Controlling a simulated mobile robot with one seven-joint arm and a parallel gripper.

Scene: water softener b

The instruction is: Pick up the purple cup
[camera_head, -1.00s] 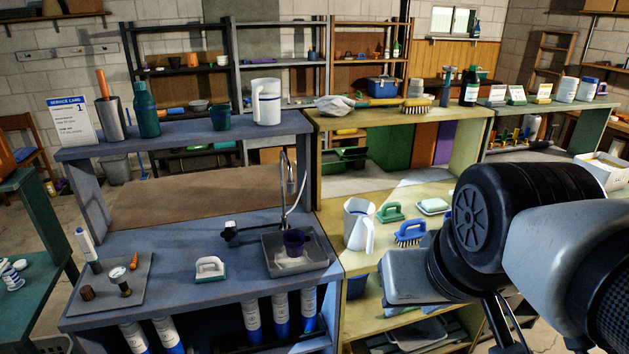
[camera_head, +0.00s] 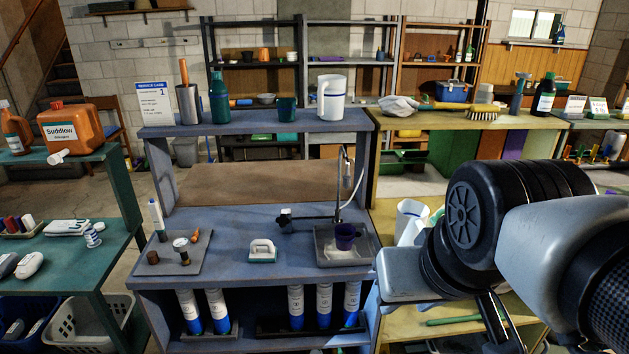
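The purple cup (camera_head: 345,236) stands in the shallow grey sink tray (camera_head: 328,258) at the right end of the blue bench's lower counter. It appears upright, below the thin metal faucet (camera_head: 343,185). My arm fills the right side of the view, in front of the yellow bench and to the right of the cup. The fingers of my gripper cannot be made out clearly; dark parts below the arm at the bottom right may belong to it. Nothing of mine touches the cup.
A white-handled scrub brush (camera_head: 262,250) and a grey board with small parts (camera_head: 187,252) are on the same counter. A white pitcher (camera_head: 410,220) stands right of the sink, partly behind my arm. The counter's middle front is mostly clear.

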